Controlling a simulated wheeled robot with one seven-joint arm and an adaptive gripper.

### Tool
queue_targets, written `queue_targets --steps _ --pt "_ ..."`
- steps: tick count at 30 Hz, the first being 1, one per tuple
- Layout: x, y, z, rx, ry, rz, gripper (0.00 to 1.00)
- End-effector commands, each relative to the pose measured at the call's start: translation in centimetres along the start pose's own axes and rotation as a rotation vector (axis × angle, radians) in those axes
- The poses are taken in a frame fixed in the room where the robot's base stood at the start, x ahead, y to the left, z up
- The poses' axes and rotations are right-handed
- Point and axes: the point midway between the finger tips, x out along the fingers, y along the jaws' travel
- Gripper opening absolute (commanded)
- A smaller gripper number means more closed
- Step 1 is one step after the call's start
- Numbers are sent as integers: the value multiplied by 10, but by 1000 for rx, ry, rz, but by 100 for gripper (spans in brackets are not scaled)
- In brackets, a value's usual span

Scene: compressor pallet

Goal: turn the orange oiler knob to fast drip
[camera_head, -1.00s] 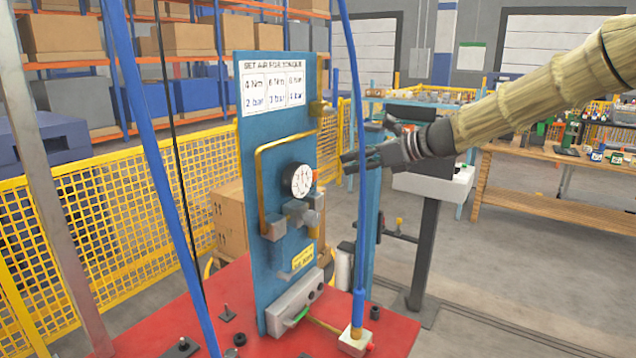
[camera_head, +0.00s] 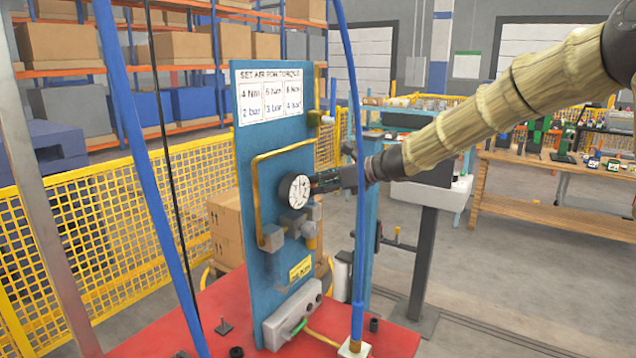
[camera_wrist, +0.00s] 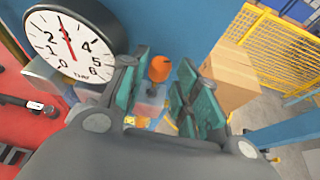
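The orange oiler knob (camera_wrist: 159,68) shows in the wrist view, upright on top of a clear-looking part, in the gap between my two fingers. My gripper (camera_wrist: 164,60) is open, with its green-padded fingers on either side of the knob and visible space around it. I cannot tell how far the knob lies beyond the fingertips. In the head view my gripper (camera_head: 325,181) is at the blue panel (camera_head: 270,145), just right of the white gauge and above the grey fittings.
The white gauge (camera_head: 293,190) is close beside my gripper; it also fills the upper left of the wrist view (camera_wrist: 70,45). A blue hose (camera_head: 361,200) hangs in front of my wrist. A brass pipe (camera_head: 256,195) runs along the panel. The red pallet (camera_head: 400,340) lies below.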

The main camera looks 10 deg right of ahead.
Motion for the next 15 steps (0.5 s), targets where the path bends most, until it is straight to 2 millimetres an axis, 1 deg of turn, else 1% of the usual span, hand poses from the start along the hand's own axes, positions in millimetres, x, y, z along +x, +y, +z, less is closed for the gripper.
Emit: queue_targets --steps 3,6,14,15 --pt "8 0 0 0 1 0 31" --pt "11 0 -1 0 1 0 31" --pt "12 0 0 0 0 0 31" --pt "12 0 0 0 0 0 28"
